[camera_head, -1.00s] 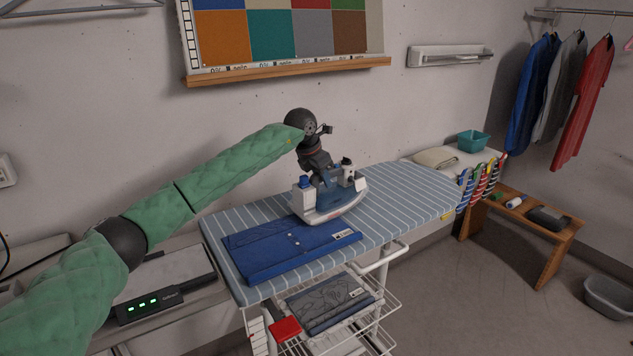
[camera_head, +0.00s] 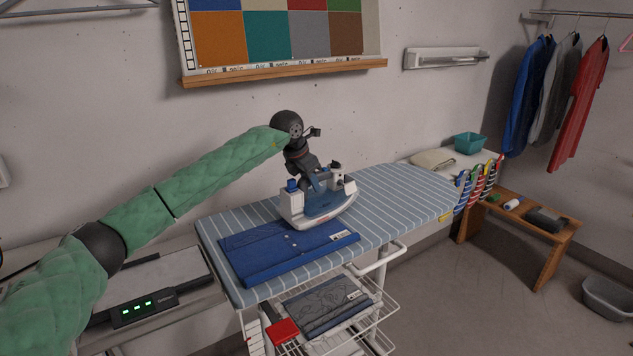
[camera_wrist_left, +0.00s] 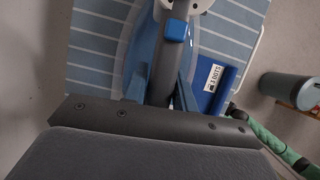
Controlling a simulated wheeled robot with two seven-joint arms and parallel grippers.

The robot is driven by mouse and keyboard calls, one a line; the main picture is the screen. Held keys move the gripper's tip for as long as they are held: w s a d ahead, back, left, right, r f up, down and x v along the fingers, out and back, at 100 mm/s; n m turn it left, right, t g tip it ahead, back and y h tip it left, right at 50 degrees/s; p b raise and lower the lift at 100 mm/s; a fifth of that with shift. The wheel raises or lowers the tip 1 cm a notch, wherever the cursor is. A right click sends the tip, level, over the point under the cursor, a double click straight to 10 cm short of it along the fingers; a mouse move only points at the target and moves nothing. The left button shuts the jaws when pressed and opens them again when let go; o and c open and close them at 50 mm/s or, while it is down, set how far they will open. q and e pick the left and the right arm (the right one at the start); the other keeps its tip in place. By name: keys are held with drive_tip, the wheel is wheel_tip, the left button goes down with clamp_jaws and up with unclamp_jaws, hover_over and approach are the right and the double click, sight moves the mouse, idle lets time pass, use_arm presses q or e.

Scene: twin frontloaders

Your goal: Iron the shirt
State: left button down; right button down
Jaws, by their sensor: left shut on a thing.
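A folded blue shirt (camera_head: 270,251) lies flat on the near left part of the striped ironing board (camera_head: 398,196). A blue and white iron (camera_head: 318,203) is at the shirt's far right edge, tilted; I cannot tell whether its soleplate touches the cloth. My left gripper (camera_head: 312,180) is shut on the iron's handle from above. The left wrist view shows the iron's handle (camera_wrist_left: 165,70) between the fingers and the shirt's labelled edge (camera_wrist_left: 214,85) beside it. My right gripper is not in view.
A wire rack (camera_head: 340,318) with another folded garment (camera_head: 325,303) is under the board. A device with green lights (camera_head: 145,308) stands at left. A folded cloth (camera_head: 432,159) and teal bin (camera_head: 468,143) are behind the board, whose right half is clear.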

sight(286, 188)
use_arm(q)
drive_tip(key=shift+s+a+b, duration=0.3)
drive_tip(key=shift+s+a, duration=0.45)
drive_tip(key=shift+a, duration=0.4)
drive_tip(key=shift+s+a+b, duration=0.25)
drive_tip(key=shift+s+a, duration=0.45)
drive_tip(key=shift+a, duration=0.4)
drive_tip(key=shift+s+a+b, duration=0.3)
drive_tip(key=shift+s+a, duration=0.45)
drive_tip(key=shift+a, duration=0.4)
drive_tip(key=s+a+b, duration=0.4)
drive_tip(key=s+a, duration=0.5)
drive_tip(key=a, duration=0.4)
drive_tip(key=shift+r, duration=0.15)
wheel_tip(286, 188, up, 3)
drive_tip(key=shift+r+p, duration=0.2)
drive_tip(key=shift+p, duration=0.1)
